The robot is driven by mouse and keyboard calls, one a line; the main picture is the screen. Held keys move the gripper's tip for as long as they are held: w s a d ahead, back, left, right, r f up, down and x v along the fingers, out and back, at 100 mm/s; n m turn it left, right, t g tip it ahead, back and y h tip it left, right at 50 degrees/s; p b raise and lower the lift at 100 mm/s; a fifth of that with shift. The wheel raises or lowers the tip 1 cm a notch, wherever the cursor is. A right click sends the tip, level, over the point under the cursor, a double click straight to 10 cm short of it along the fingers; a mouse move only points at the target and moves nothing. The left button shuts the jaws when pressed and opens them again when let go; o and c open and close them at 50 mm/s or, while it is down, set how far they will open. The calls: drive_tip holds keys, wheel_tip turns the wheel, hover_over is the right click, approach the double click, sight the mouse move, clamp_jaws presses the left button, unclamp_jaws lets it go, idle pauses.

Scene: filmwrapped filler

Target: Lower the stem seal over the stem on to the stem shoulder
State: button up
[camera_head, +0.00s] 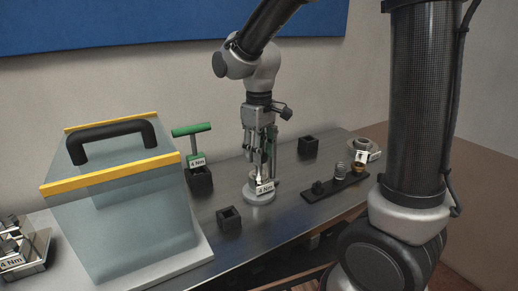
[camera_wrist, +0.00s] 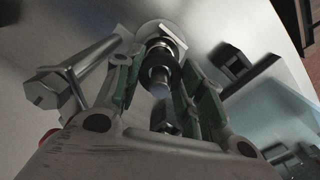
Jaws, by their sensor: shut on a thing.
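My gripper (camera_head: 264,170) points straight down over a pale round base (camera_head: 260,197) with a "4 Nm" tag in the head view. In the wrist view my gripper (camera_wrist: 154,62) has its green-padded fingers on either side of a dark ring, which I take to be the stem seal (camera_wrist: 174,49). The fingers are shut on it. A shiny metal stem (camera_wrist: 158,76) shows between the fingers, in line with the ring, above the pale base (camera_wrist: 150,28). The fingers hide part of the ring. I cannot tell how far it is from the shoulder.
A green T-handled tool (camera_head: 192,130) stands in a black holder left of the gripper. A large clear box (camera_head: 125,225) with yellow edges stands further left. A small black block (camera_head: 229,218) is at front left, another (camera_head: 308,146) at back right. A dark rack (camera_head: 320,193) lies to the right.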

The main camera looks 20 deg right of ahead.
sight(259, 172)
drive_tip(key=shift+f, duration=1.9)
drive_tip(key=o, duration=0.9)
wheel_tip(259, 172, up, 12)
drive_tip(key=shift+f, duration=0.1)
